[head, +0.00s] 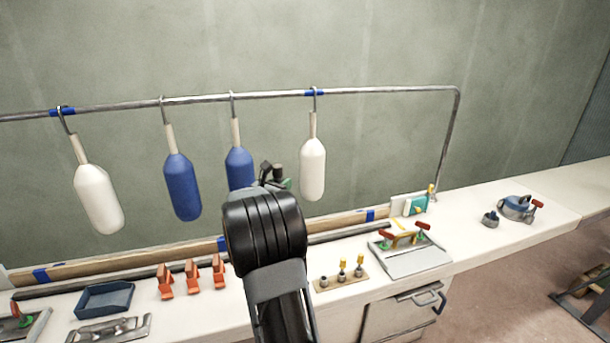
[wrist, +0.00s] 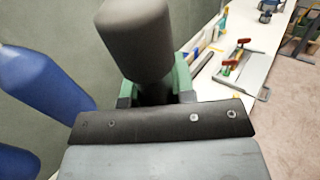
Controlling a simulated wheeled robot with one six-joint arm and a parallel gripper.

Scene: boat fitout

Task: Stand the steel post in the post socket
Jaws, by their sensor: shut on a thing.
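My gripper (wrist: 156,88) shows green fingers in the wrist view, shut around a thick dark grey cylinder that looks like the steel post (wrist: 138,32). The post's blunt end points up toward the camera; its lower part is hidden by the gripper body. In the head view my gripper (head: 276,180) is mostly hidden behind my own arm, in front of the wall and near the hanging fenders. I cannot make out the post socket for certain in either view.
White and blue fenders (head: 183,187) hang from a rail above the bench.

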